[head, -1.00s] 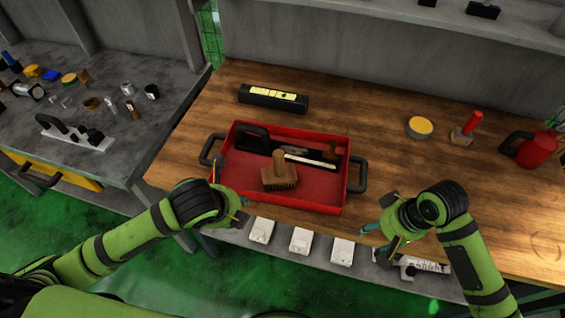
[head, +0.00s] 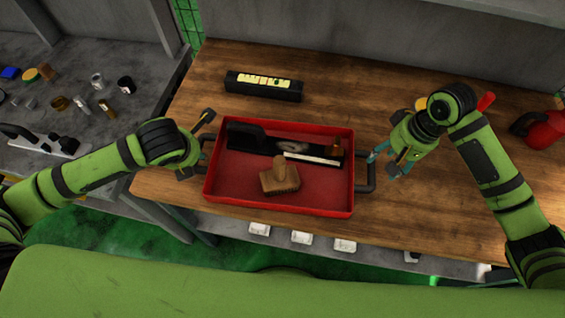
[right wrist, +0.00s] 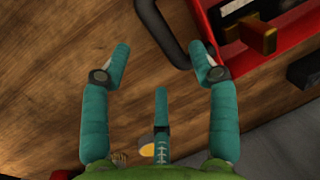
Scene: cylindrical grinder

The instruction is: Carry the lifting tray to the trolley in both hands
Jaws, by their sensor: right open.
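The red lifting tray (head: 330,204) lies on the wooden bench with a black handle at each end; its right handle (head: 366,172) also shows in the right wrist view (right wrist: 163,32). In the tray are a wooden-handled brush (head: 281,178), a black tool and a pale strip. My right gripper (head: 381,163) is open beside the right handle; in the right wrist view its teal fingers (right wrist: 165,62) are spread, with the handle beyond the tips. My left gripper (head: 197,148) is at the tray's left end by the left handle, mostly hidden by its own wrist, so its opening is unclear.
A black box with a yellow label (head: 264,86) lies behind the tray. A red can (head: 541,133) stands at the far right. A grey side bench with small parts (head: 60,85) is at the left. White boxes (head: 301,238) sit below the front edge.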

